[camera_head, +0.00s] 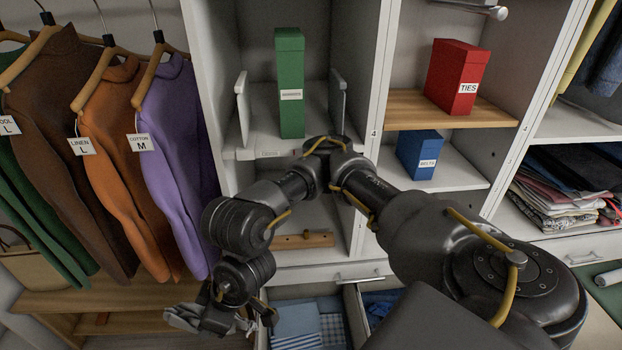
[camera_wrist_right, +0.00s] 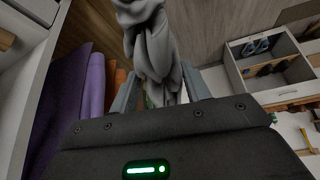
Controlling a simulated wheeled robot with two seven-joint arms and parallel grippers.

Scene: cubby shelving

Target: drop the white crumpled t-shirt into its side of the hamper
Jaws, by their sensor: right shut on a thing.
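The white crumpled t-shirt (camera_head: 183,317) hangs from my right gripper at the lower left of the head view, below the hanging sweaters. In the right wrist view the t-shirt (camera_wrist_right: 152,50) is a bunched, greyish-white roll between the fingers of my right gripper (camera_wrist_right: 160,92), which is shut on it. In the head view my arm hides part of the gripper and cloth. I cannot clearly pick out the hamper in either view. My left gripper is not in view.
Purple (camera_head: 175,150), orange (camera_head: 125,170) and brown sweaters hang at the left, above a wooden bench (camera_head: 120,297). An open drawer (camera_head: 356,315) with folded blue cloth lies low in front. The cubbies hold green (camera_head: 290,70), red (camera_head: 457,75) and blue (camera_head: 419,155) boxes.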

